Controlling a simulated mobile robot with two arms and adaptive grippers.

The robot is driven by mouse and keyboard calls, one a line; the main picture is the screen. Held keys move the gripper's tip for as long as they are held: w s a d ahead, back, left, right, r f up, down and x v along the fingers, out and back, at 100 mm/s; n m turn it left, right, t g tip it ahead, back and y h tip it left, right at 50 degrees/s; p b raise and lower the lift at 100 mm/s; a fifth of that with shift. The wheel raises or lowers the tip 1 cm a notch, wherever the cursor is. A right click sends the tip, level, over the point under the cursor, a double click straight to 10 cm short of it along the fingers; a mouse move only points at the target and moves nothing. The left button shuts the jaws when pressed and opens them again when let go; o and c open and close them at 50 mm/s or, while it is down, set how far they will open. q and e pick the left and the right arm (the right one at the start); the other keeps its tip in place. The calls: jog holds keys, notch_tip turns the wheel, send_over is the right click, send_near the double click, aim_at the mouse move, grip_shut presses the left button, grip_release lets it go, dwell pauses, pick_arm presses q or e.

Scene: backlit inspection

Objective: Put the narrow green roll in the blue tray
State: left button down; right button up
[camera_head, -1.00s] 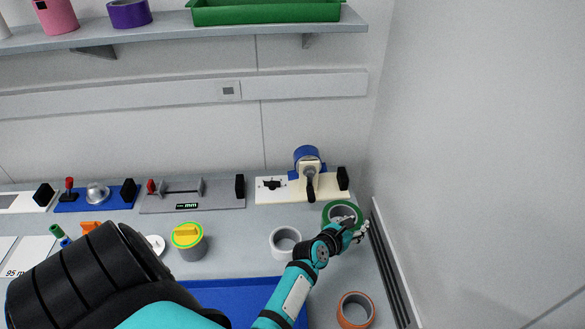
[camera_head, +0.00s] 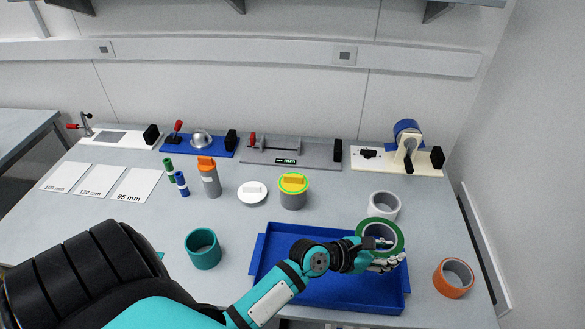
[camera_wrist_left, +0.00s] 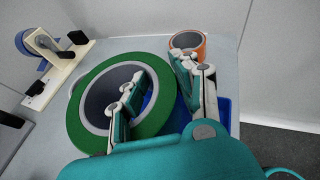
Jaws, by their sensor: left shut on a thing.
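The narrow green roll (camera_head: 399,233) has a wide green rim and a grey core. It is held tilted over the back right part of the blue tray (camera_head: 335,291); its exact height is unclear. My left gripper (camera_head: 384,253) is shut on the roll's wall. In the left wrist view, one finger reaches inside the core of the green roll (camera_wrist_left: 86,122) and the other fingers are outside. Blue of the tray (camera_wrist_left: 223,108) shows beyond the roll. The tray looks empty where visible; my forearm hides part of it. My right gripper is not in view.
A white roll (camera_head: 374,203) stands just behind the green roll. An orange roll (camera_head: 441,285) stands right of the tray, and a teal roll (camera_head: 203,260) left of it. A grey canister with yellow lid (camera_head: 293,196) stands behind the tray. Fixtures line the back.

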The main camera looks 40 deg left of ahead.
pick_arm(q)
jog(key=shift+s, duration=1.1)
jog(key=b, duration=0.1)
send_over(369, 292)
jog(key=w, duration=0.2)
jog(key=f, duration=0.5)
jog(key=shift+s+a+f, duration=0.15)
jog(key=shift+s+f, duration=0.05)
jog(key=shift+f, duration=0.05)
jog(key=shift+s+f+b, duration=0.1)
jog(key=shift+f+b, duration=0.2)
jog(key=shift+f, duration=0.6)
notch_tip(369, 292, down, 3)
jog(key=shift+b, duration=0.45)
jog(key=shift+r, duration=0.1)
jog(key=shift+f, duration=0.2)
jog(key=c, duration=1)
grip_release()
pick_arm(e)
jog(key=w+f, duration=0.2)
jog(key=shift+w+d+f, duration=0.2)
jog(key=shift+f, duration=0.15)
